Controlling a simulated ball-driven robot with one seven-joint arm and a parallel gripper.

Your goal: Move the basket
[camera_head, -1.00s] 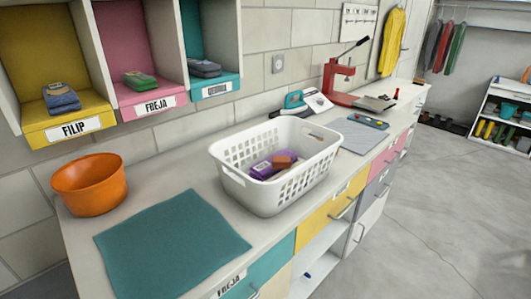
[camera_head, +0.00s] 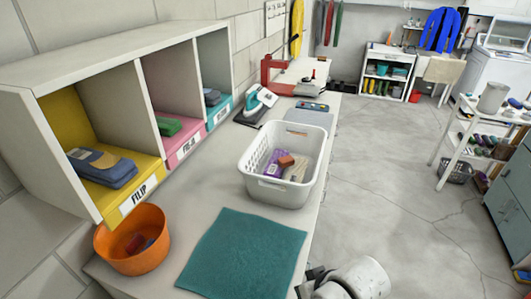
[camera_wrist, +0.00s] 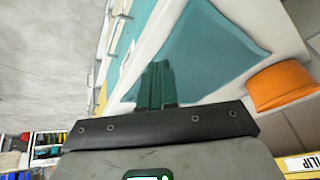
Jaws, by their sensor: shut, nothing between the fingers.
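The white basket (camera_head: 272,191), with slotted walls, stands upright on the counter (camera_head: 205,205), just behind the teal mat (camera_head: 245,252). It holds a purple item (camera_head: 277,163), a brown-orange block (camera_head: 287,161) and other small things. My gripper (camera_wrist: 157,75) is shut and empty in the wrist view, with the teal mat (camera_wrist: 215,45) behind its fingers. In the head view, part of my arm shows at the bottom, right of the mat and apart from the basket. I cannot make out the basket in the wrist view.
An orange bowl (camera_head: 133,247) with small items stands left of the mat. An iron (camera_head: 256,103), a red press (camera_head: 273,75) and a grey board (camera_head: 309,117) lie beyond the basket. The floor (camera_head: 400,210) at right is open.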

